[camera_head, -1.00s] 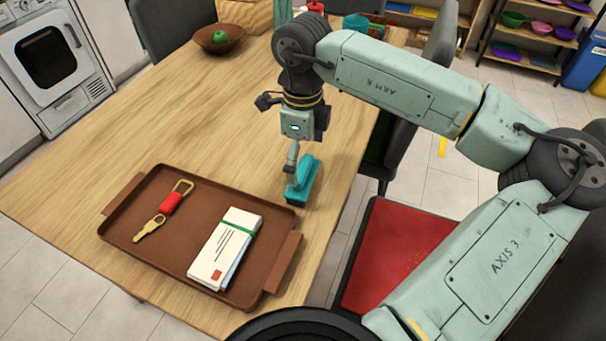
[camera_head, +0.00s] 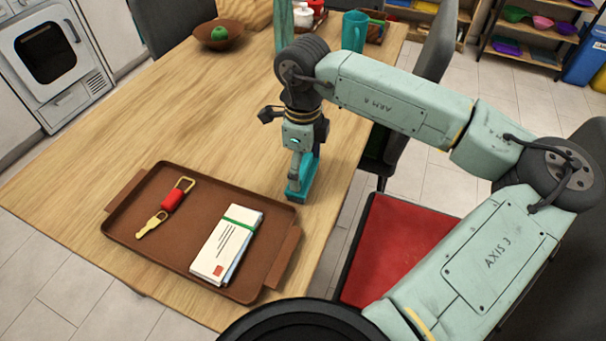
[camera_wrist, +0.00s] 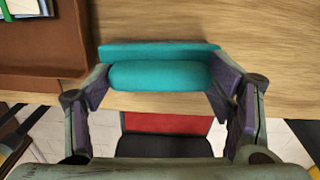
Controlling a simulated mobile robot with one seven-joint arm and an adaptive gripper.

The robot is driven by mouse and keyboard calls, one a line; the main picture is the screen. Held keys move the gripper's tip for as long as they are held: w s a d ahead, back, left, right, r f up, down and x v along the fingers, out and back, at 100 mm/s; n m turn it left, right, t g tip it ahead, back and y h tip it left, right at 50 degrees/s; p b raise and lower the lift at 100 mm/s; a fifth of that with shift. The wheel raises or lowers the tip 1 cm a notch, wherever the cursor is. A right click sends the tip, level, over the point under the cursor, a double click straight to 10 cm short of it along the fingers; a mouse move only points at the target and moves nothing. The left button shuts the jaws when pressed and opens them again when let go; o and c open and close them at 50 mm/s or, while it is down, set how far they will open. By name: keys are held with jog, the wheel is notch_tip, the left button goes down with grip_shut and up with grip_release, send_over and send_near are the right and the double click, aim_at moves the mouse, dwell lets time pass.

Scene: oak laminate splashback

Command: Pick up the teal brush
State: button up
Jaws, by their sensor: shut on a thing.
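The teal brush (camera_head: 304,184) is at the table's right edge, just beyond the tray's upper right corner. In the wrist view the brush (camera_wrist: 158,75) lies crosswise, with a rounded handle in front of a flatter teal strip. My gripper (camera_head: 297,180) is lowered over it. In the wrist view my gripper (camera_wrist: 157,88) has one purple-padded finger at each end of the handle, shut on the brush. The brush appears at table level; whether it touches the table is hard to tell.
A brown tray (camera_head: 180,252) with a key on a red fob (camera_head: 170,203) and banded envelopes (camera_head: 225,247) lies to the left. A red-seated chair (camera_head: 390,255) stands beside the table. The table's middle is clear.

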aim_at(303, 163)
jog(key=c, duration=0.5)
jog(key=shift+r+b, duration=0.35)
jog(key=shift+r, duration=0.15)
notch_tip(303, 163, up, 2)
jog(key=shift+w+r+b, duration=0.1)
jog(key=shift+b, duration=0.4)
jog(key=s+b, duration=0.1)
jog(key=s, duration=0.4)
jog(key=s+d+r+b, duration=0.1)
jog(key=s+b, duration=0.1)
jog(key=s, duration=0.3)
jog(key=s+d+b, duration=0.1)
jog(key=s, duration=0.5)
jog(key=shift+d+r, duration=0.1)
jog(key=shift+r, duration=0.3)
jog(key=o, duration=0.6)
jog(key=c, duration=0.4)
